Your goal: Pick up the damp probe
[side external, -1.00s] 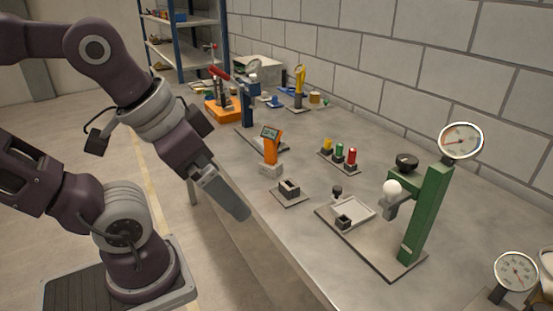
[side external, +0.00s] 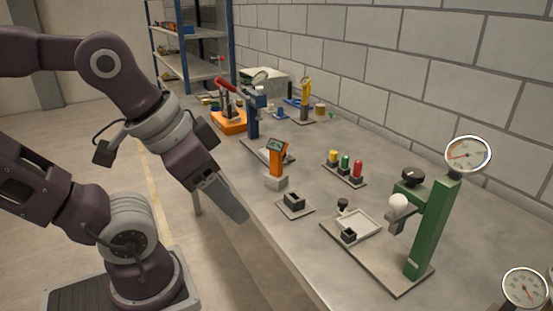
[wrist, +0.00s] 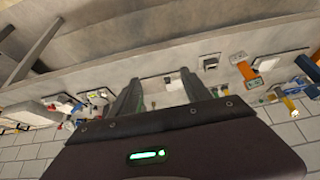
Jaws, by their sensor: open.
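The likely damp probe is an orange handheld meter (side external: 277,162) with a small dark screen. It stands upright in a pale grey block (side external: 276,183) near the front edge of the bench; it also shows in the wrist view (wrist: 243,70). My gripper (side external: 240,216) points down and to the right, in front of the bench edge and apart from the meter. In the wrist view my two fingers (wrist: 160,88) are spread with nothing held between them, and the meter lies to their right.
A black socket on a plate (side external: 293,202) stands beside the meter. A green gauge stand (side external: 430,228) with a white tray (side external: 357,226) is at right. Yellow, green and red plugs (side external: 345,163) stand behind. A blue press (side external: 253,122) and orange-based tool (side external: 229,123) are farther back.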

